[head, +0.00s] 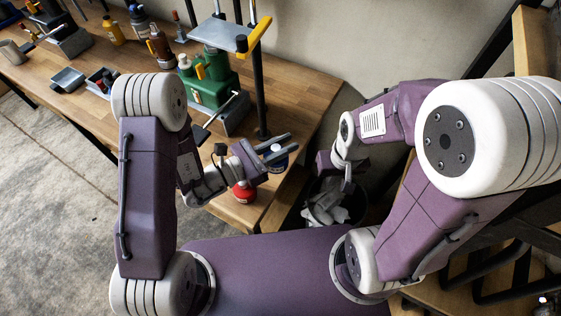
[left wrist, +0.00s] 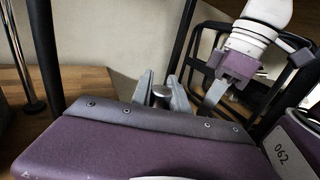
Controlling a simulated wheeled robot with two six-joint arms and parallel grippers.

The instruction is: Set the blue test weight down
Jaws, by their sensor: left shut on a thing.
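The blue test weight (head: 279,160) is between the fingers of my left gripper (head: 274,145), near the table's right front corner. Its body is mostly hidden by the gripper, and I cannot tell whether it touches the table. In the left wrist view, the weight's metal knob (left wrist: 161,92) shows between the two grey fingertips of my left gripper (left wrist: 162,88). A red weight (head: 243,192) stands on the wooden table, just left of and nearer than my left gripper. My right gripper (head: 346,178) hangs above the bin; its opening is not clear.
A dark bin (head: 318,214) with grey scraps stands right of the wooden table (head: 300,95). A metal stand with a yellow handle (head: 258,35) and a green case (head: 208,90) stand behind my left arm. Bottles and trays fill the table's far left.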

